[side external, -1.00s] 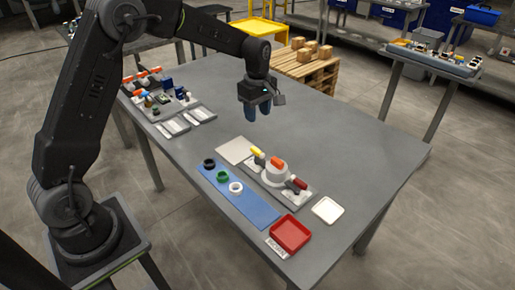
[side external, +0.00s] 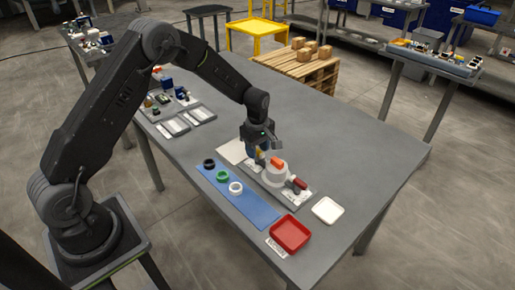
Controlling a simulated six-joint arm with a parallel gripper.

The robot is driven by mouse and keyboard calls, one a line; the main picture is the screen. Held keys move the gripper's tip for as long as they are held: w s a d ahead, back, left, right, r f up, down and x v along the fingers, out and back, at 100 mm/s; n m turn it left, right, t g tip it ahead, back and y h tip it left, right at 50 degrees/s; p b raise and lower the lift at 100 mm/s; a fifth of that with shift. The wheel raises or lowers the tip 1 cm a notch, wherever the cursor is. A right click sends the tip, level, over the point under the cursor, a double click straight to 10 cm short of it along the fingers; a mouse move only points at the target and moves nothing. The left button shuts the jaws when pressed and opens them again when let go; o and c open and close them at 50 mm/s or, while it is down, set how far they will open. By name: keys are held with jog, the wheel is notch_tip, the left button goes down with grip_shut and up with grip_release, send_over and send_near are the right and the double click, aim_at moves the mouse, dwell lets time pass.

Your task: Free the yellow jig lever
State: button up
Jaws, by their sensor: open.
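The jig (side external: 288,199) is a grey plate on the table with a round white part (side external: 274,178) in its middle and an orange piece (side external: 277,161) on top. The yellow lever (side external: 261,153) is at the far left end of the jig, partly hidden by my gripper. A dark red lever (side external: 297,183) is at the near right end.
A blue mat (side external: 250,206) left of the jig carries a black ring (side external: 209,164), a green ring (side external: 221,174) and a white ring (side external: 236,188). A red tray (side external: 290,234) and a white tray (side external: 327,210) stand nearer the front. The table's right side is clear.

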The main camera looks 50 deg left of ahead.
grip_shut()
dwell(0.4)
jog(key=shift+m, duration=0.3)
jog(key=m, duration=1.3)
jog(key=shift+m, duration=2.1)
